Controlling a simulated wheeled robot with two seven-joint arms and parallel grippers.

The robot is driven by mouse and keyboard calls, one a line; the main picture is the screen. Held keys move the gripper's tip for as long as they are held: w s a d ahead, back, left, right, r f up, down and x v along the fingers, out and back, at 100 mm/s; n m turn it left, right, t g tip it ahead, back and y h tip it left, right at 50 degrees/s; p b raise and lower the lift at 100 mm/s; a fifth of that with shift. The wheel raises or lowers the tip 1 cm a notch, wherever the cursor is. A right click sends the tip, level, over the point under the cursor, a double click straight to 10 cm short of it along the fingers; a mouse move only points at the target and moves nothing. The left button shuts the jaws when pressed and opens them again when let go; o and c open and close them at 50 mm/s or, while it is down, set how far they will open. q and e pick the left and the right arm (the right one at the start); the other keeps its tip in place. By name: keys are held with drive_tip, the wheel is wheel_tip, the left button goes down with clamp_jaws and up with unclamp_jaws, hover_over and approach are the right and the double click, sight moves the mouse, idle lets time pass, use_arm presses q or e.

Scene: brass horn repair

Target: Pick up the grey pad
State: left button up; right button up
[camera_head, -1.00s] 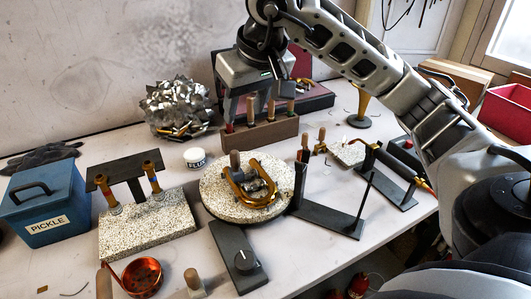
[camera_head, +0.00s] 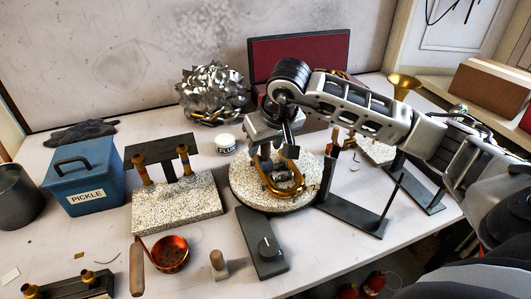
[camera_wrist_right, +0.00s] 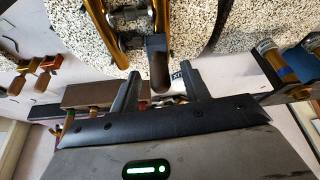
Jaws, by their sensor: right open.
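I cannot single out one grey pad for certain. Speckled grey-white slabs are in view: a round one (camera_head: 243,192) in the middle of the table, a rectangular block (camera_head: 180,208) to its left, and a small one (camera_head: 374,152) to its right. The round slab carries a U-shaped brass tube (camera_head: 285,190). My right gripper (camera_head: 273,158) is open over the round slab's far part. In the right wrist view its fingers (camera_wrist_right: 158,80) stand apart, with the rounded end of an upright brown-grey handle (camera_wrist_right: 158,72) between them; contact is unclear. My left gripper is out of view.
A copper ladle (camera_head: 170,254) is in front.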

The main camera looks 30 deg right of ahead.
drive_tip(key=shift+w+f, duration=0.15)
drive_tip(key=shift+f, duration=0.25)
clamp_jaws()
drive_tip(key=shift+r, duration=0.15)
